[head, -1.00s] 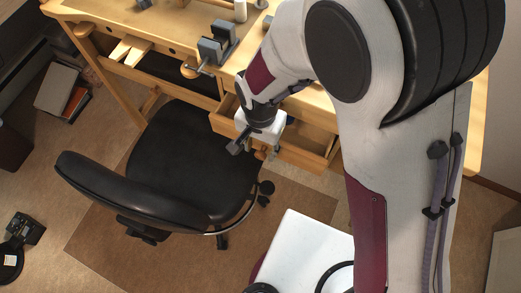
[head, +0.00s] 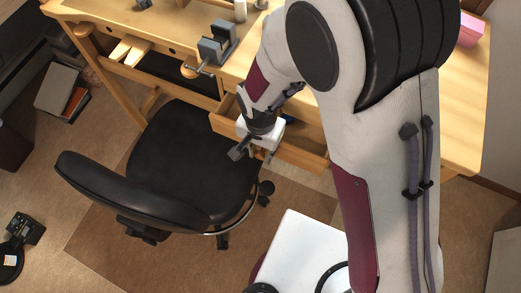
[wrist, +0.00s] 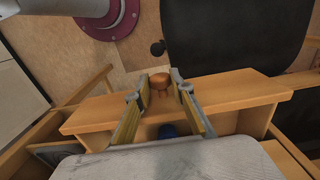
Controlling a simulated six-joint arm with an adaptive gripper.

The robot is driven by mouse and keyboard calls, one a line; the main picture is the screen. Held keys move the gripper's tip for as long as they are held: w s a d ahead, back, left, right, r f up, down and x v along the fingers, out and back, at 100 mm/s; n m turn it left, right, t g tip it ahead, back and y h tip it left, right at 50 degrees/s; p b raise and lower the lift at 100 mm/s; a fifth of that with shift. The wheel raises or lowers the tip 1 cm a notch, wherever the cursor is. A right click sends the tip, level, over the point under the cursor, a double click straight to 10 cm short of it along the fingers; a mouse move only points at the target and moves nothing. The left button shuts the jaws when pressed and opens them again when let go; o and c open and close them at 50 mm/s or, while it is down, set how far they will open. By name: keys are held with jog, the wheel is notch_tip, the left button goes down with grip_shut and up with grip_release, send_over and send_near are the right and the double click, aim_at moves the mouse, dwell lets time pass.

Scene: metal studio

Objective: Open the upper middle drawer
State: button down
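The drawer stands pulled out from the bench; its wooden front (head: 300,155) and part of its inside show in the head view, with the drawer front (wrist: 240,92) also in the wrist view. A round wooden knob (wrist: 168,84) lies between my gripper's fingertips (wrist: 160,82). The fingers are apart, one on each side of the knob; I cannot tell whether they touch it. In the head view my gripper (head: 254,154) is at the drawer front, and it and my arm hide part of the drawer. Something blue (wrist: 168,130) shows inside the drawer.
The black office chair (head: 185,160) stands close to the left of the drawer. A vise (head: 217,42) is on the wooden bench top (head: 468,100), with a pink box (head: 468,30) at its far right. Bare floor (head: 300,195) lies in front of the drawer.

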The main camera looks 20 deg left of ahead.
jog(key=s, duration=1.3)
jog(key=shift+s, duration=0.4)
jog(key=c, duration=1.8)
grip_release()
jog(key=shift+o, duration=0.2)
jog(key=shift+r, duration=0.2)
notch_tip(320, 180, up, 12)
jog(key=shift+f, duration=0.15)
